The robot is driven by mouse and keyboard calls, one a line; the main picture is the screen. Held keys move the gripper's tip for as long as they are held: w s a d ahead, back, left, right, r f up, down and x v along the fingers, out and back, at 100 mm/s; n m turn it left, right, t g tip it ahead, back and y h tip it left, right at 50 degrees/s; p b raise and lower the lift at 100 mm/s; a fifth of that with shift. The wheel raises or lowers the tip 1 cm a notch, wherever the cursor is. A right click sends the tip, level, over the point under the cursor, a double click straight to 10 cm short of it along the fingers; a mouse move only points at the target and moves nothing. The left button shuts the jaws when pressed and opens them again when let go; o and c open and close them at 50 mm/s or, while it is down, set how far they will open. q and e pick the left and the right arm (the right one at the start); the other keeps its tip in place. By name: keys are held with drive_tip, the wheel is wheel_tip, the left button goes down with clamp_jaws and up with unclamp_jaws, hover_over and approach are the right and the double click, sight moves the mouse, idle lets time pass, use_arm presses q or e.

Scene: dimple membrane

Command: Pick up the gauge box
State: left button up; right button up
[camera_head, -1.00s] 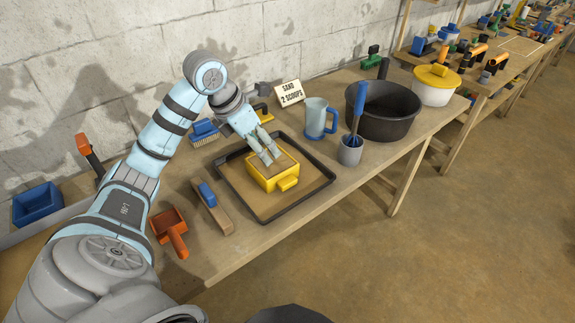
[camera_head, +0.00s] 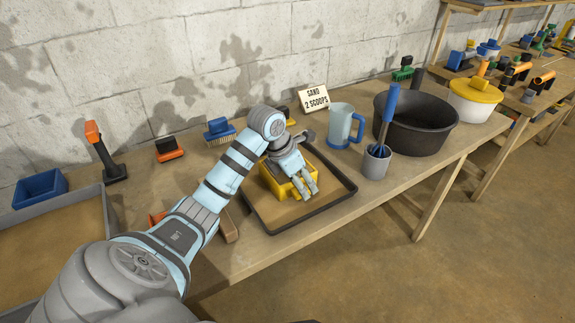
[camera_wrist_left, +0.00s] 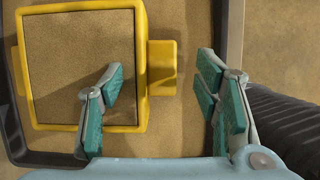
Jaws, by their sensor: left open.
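The yellow gauge box (camera_head: 270,183) sits in the black-rimmed tray (camera_head: 345,197) on the workbench, partly hidden behind my left gripper (camera_head: 304,190). In the left wrist view the gauge box (camera_wrist_left: 142,30) is a square yellow frame with sand-coloured material inside and a yellow tab (camera_wrist_left: 163,67) on its right side. My left gripper (camera_wrist_left: 160,78) is open there. One finger shows over the inside of the box and the other to the right of the tab, with the tab between them. I see no grip on the box. My right gripper is not in view.
A blue-handled mug (camera_head: 341,125), a grey cup with a blue whisk (camera_head: 376,163) and a black tub (camera_head: 425,125) stand right of the tray. A "SAND 2 SCOOPS" sign (camera_head: 313,98) and a blue brush (camera_head: 218,131) are behind. A sand bin (camera_head: 60,250) is at left.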

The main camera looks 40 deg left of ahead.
use_arm(q)
drive_tip(key=x, duration=0.3)
drive_tip(key=shift+a, duration=0.15)
clamp_jaws()
drive_tip(key=shift+r, duration=0.1)
drive_tip(key=shift+w+a+r, duration=0.1)
drive_tip(key=shift+r, duration=0.45)
wheel_tip(320, 180, up, 19)
drive_tip(key=p, duration=0.9)
drive_tip(key=shift+f, duration=0.1)
